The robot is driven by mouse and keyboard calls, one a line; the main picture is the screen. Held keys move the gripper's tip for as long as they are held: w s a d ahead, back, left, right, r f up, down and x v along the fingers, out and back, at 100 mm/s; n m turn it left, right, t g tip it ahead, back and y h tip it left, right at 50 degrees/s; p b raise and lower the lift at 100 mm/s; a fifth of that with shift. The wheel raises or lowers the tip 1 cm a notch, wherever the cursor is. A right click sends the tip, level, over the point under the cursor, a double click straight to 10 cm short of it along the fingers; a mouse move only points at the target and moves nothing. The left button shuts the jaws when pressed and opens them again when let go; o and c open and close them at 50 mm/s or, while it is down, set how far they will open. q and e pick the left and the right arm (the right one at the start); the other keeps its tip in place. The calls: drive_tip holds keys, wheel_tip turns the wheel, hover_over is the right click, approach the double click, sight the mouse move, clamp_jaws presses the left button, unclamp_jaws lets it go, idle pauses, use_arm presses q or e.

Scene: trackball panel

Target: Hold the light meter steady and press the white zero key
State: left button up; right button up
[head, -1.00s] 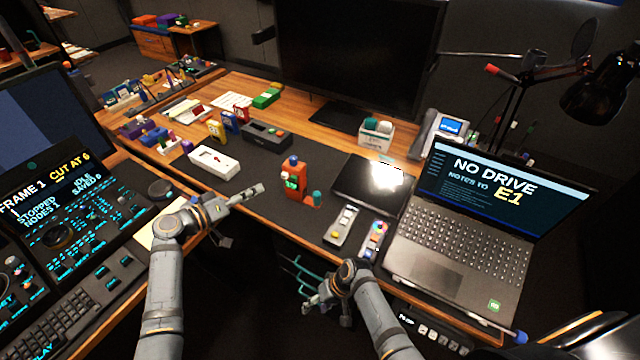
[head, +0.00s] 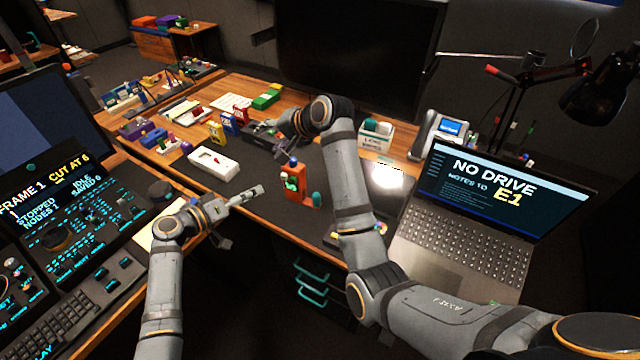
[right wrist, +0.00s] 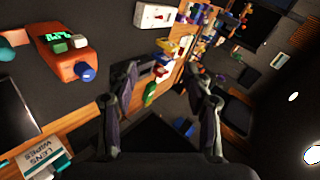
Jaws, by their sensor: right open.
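The light meter looks to be the orange device (head: 291,184) with a lit green display, upright on the dark mat; it also shows at upper left in the right wrist view (right wrist: 70,62). There its top carries a white key (right wrist: 78,41) beside a green one (right wrist: 60,47). My left gripper (head: 244,214) is open and empty, left of the meter and apart from it. My right gripper (head: 268,140) is open and empty, beyond the meter over the back of the mat; its spread fingers show in the right wrist view (right wrist: 165,95).
A white box with a red mark (head: 212,162) lies left of the meter. A teal-topped item (head: 316,198) stands close at its right. Small colored boxes (head: 230,122) stand behind. A laptop (head: 440,235) and lens wipes box (head: 375,135) are to the right.

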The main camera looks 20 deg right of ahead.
drive_tip(key=s+d+f+n+g+h, duration=0.1)
drive_tip(key=d+f+n+h, duration=0.2)
drive_tip(key=d+f, duration=0.3)
drive_tip(key=n+g+h, duration=0.3)
drive_tip(key=n+h, duration=0.1)
approach(317, 195)
drive_tip(key=shift+t, duration=0.3)
drive_tip(key=x, duration=1.1)
drive_tip(key=shift+a+f, duration=0.1)
drive_tip(key=shift+f, duration=0.2)
drive_tip(key=shift+s, duration=0.1)
drive_tip(key=shift+c, duration=0.3)
clamp_jaws()
use_arm(q)
clamp_jaws()
